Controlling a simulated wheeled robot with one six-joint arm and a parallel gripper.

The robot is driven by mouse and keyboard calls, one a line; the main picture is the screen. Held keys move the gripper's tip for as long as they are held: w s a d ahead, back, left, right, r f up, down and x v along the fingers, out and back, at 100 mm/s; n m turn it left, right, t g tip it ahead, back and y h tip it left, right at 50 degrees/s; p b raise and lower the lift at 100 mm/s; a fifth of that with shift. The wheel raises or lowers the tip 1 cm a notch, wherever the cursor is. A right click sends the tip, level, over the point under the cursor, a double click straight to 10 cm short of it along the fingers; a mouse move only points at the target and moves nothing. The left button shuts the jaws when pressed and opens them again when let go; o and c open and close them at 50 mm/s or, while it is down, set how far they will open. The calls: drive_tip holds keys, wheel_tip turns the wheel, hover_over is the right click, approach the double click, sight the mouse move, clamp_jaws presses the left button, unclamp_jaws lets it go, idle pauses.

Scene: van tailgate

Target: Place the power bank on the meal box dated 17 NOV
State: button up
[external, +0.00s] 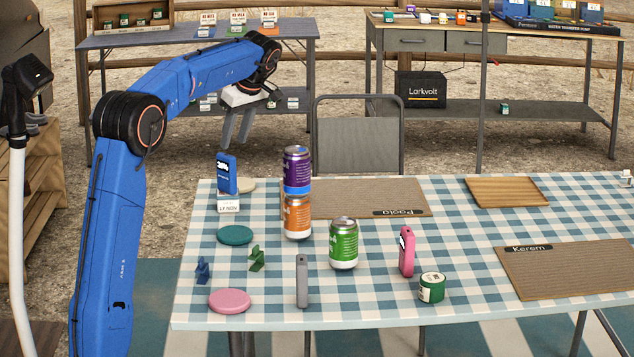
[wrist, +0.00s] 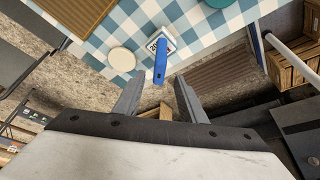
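A blue upright device that looks like the power bank (external: 227,173) stands on a small white box (external: 228,203) near the table's back left corner. The box's front label appears to read 17 NOV. In the wrist view the blue power bank (wrist: 160,66) lies just beyond the fingertips, with part of the white box (wrist: 167,35) showing beside it. My gripper (external: 236,143) is open and empty, above and slightly behind the power bank, apart from it. In the wrist view the open fingers (wrist: 158,86) have a clear gap between them.
A cream disc (external: 246,185) lies close by, a teal disc (external: 234,235) in front. A green can (external: 343,244), grey device (external: 302,281) and pink device (external: 406,251) stand farther forward.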

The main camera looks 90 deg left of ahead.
drive_tip(key=w+d+m+t, duration=0.1)
drive_tip(key=w+d+m, duration=0.2)
drive_tip(key=d, duration=0.7)
drive_tip(key=w+d+m+t, duration=0.1)
drive_tip(key=w+d+m, duration=0.3)
drive_tip(key=d, duration=0.7)
drive_tip(key=w+d+m+t, duration=0.1)
drive_tip(key=w+d+m, duration=0.2)
drive_tip(key=d, duration=0.7)
drive_tip(key=s+d+f+m+t, duration=0.1)
drive_tip(key=d+f+m, duration=0.15)
drive_tip(key=d, duration=0.55)
drive_tip(key=s+d+f+m+t, duration=0.15)
drive_tip(key=d+m, duration=0.25)
drive_tip(key=d, duration=0.4)
drive_tip(key=s+d+f+m+t+h, duration=0.1)
drive_tip(key=s+d+f+m, duration=0.4)
drive_tip(key=d, duration=0.5)
drive_tip(key=s+d+f+m+t+h, duration=0.1)
drive_tip(key=s+d+f+m+h, duration=0.1)
drive_tip(key=s+d+f+m, duration=0.3)
drive_tip(key=s+d+f, duration=0.3)
drive_tip(key=s+d, duration=0.1)
drive_tip(key=d, duration=0.1)
drive_tip(key=shift+f, duration=0.35)
